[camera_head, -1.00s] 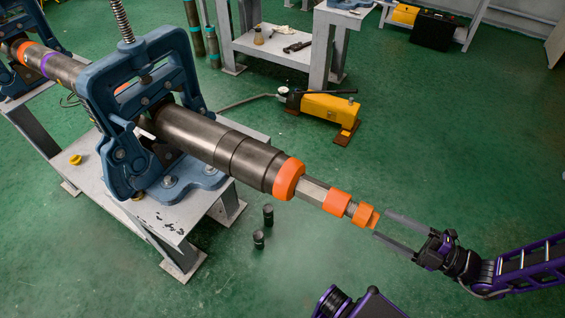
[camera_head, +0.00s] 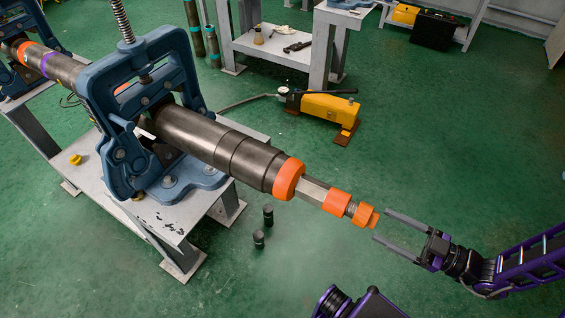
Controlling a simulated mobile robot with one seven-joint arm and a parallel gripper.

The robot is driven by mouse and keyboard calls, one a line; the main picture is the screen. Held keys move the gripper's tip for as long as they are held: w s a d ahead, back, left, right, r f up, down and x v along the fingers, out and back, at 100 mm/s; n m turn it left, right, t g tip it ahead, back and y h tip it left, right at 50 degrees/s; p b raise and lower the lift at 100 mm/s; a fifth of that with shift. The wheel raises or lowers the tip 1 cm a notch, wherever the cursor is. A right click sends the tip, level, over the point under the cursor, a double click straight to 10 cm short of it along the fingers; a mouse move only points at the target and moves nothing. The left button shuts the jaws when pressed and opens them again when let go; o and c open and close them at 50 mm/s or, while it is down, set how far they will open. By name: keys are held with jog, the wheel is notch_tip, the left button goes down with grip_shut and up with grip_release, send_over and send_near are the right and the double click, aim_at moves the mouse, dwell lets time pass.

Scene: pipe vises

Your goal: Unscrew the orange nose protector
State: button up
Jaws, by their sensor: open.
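The orange nose protector (camera_head: 366,216) sits at the right end of the pipe assembly, on a short grey threaded section. An orange ring (camera_head: 337,203) and a wider orange collar (camera_head: 288,179) are further back along the same assembly. The dark steel pipe (camera_head: 215,147) is held in the blue vise (camera_head: 146,115) and slopes down to the right. My gripper (camera_head: 380,226) is open and empty, its two grey fingers pointing left toward the protector. The fingertips look close to the protector's tip. I cannot tell whether they touch it.
A grey stand (camera_head: 180,225) carries the vise. Two small dark cylinders (camera_head: 268,214) stand on the green floor below the pipe. A yellow pump (camera_head: 328,107) with a hose lies behind.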

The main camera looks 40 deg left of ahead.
dwell(0.3)
jog(key=shift+s+a, duration=0.25)
jog(key=shift+a, duration=0.85)
jog(key=shift+w, duration=0.1)
grip_shut()
jog(key=n, duration=0.4)
jog(key=shift+w+n, duration=0.1)
jog(key=shift+n, duration=0.2)
jog(key=shift+f, duration=0.1)
jog(key=shift+w+f+n+b, duration=0.1)
jog(key=shift+n+b, duration=0.5)
jog(key=shift+n, duration=1.8)
